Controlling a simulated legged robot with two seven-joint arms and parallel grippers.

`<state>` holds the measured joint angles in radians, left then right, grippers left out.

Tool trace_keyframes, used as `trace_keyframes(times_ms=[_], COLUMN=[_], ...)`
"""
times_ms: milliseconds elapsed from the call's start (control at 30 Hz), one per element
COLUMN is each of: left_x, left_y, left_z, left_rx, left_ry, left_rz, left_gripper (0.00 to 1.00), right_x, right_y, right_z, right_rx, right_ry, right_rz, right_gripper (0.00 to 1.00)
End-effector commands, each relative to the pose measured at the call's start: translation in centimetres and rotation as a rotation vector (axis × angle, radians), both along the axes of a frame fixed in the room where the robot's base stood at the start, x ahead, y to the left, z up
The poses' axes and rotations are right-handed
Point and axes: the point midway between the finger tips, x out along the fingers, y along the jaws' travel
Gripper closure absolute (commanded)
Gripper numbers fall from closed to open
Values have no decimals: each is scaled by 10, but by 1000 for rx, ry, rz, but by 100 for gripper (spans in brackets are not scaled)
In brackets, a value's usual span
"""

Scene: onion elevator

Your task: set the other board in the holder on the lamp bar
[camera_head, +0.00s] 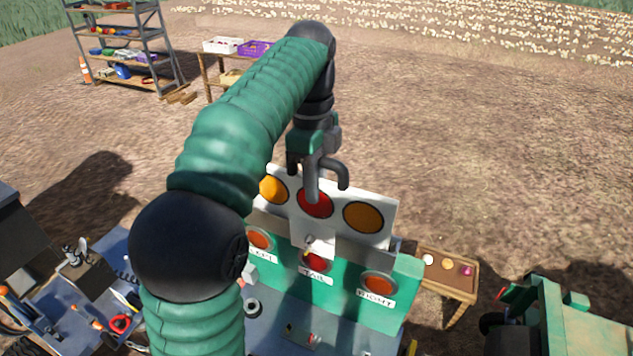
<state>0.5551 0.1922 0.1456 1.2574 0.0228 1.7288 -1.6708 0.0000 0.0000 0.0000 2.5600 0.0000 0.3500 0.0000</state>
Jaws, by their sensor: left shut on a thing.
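A white board (375,235) with an orange, a red and an orange disc stands upright at the middle of the view. My left gripper (318,185) is shut at the board's top middle, in front of the red disc, and hides part of it. A white tab with a small metal piece hangs below the board's middle. I cannot tell whether the board touches the holder. My right gripper is not in view.
A small wooden table (455,287) with round pieces stands right of the bar. A green machine (575,315) is at lower right. A blue bench (60,305) with tools lies at lower left. Shelves (125,50) and crates (222,45) stand far back. Bare ground lies behind.

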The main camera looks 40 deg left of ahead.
Motion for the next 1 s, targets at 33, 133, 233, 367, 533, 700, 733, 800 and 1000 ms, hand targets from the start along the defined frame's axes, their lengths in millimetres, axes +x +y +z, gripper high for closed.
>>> trace_keyframes(times_ms=[33, 133, 233, 367, 533, 700, 733, 800, 1000], left_x=[0, 0, 0, 0, 0, 0, 0, 0, 0], left_y=[0, 0, 0, 0, 0, 0, 0, 0, 0], left_z=[0, 0, 0, -1, -5, -7, -7, -7, -7], left_rx=[1, 0, 0, 0, 0, 0, 0, 0, 0], left_ry=[-2, -1, -1, -1, -1, -1, -1, -1, 0], left_rz=[0, 0, 0, 0, 0, 0, 0, 0, 0], left_gripper=[100, 100, 100, 100, 100, 100, 100, 100, 65], right_x=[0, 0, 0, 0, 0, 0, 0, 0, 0], right_y=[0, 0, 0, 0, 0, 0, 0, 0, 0], right_z=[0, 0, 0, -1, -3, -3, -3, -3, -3], right_rx=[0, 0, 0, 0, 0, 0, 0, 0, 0], right_ry=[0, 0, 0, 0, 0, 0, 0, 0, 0], right_rz=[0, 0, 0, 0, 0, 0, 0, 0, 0], right_gripper=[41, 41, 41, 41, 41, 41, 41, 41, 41])
